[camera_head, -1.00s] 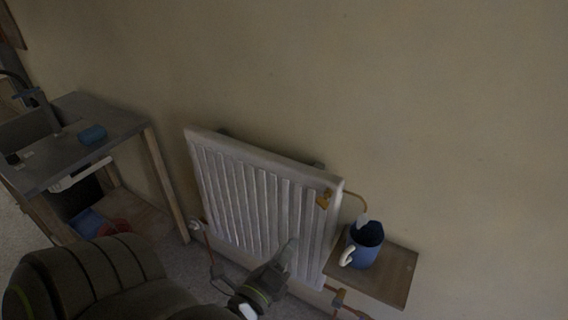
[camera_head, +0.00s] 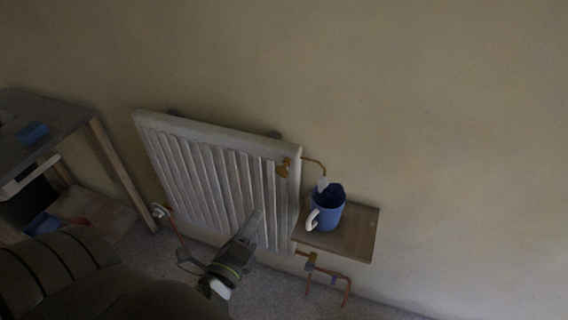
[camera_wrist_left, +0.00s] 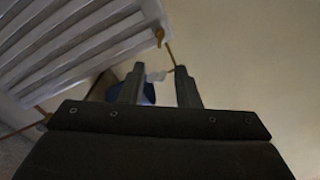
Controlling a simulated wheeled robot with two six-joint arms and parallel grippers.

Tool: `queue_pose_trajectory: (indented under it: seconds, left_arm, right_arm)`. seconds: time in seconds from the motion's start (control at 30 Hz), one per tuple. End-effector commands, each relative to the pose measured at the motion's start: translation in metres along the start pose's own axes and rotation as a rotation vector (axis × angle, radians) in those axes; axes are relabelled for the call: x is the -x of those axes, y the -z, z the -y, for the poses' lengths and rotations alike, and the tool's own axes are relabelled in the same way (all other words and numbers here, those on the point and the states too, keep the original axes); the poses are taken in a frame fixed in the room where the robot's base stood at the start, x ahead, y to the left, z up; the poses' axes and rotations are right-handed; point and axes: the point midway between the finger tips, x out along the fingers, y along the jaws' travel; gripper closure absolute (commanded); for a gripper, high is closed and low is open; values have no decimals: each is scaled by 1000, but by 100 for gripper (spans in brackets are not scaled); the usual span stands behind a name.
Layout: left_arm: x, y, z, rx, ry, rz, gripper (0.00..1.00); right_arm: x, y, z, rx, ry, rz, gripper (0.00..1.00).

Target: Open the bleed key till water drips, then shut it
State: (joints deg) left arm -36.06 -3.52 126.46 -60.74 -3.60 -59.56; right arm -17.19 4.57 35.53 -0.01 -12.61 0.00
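The brass bleed key (camera_head: 284,168) sits at the upper right corner of the white radiator (camera_head: 218,133); in the left wrist view it shows as a small brass piece (camera_wrist_left: 159,36). A thin copper tube (camera_head: 313,160) runs from there to a pale tip over the blue mug (camera_head: 328,213). The mug stands on a small wooden shelf, its white handle toward me. My left gripper (camera_head: 254,218) is in front of the radiator's lower right part, below and left of the key. In the left wrist view its fingers (camera_wrist_left: 160,78) are apart with nothing gripped. My right gripper is not in view.
The wooden shelf (camera_head: 358,235) juts out right of the radiator, with copper pipes (camera_head: 328,275) below it. A grey-topped workbench (camera_head: 70,115) with a blue item (camera_head: 32,132) stands at the left. The wall right of the shelf is bare.

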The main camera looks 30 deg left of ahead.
Motion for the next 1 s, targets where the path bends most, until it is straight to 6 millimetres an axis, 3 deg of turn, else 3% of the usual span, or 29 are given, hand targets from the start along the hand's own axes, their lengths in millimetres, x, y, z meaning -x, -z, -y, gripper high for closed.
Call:
queue_pose_trajectory:
  seconds: [0.27,0.47,1.0]
  left_arm:
    - [0,0,0,0,0,0,71]
    - [0,1,0,82,0,0,45]
    - [-4,8,0,1161,2,-1,44]
  right_arm:
    - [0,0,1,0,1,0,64]
    - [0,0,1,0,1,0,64]
    - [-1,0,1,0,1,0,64]
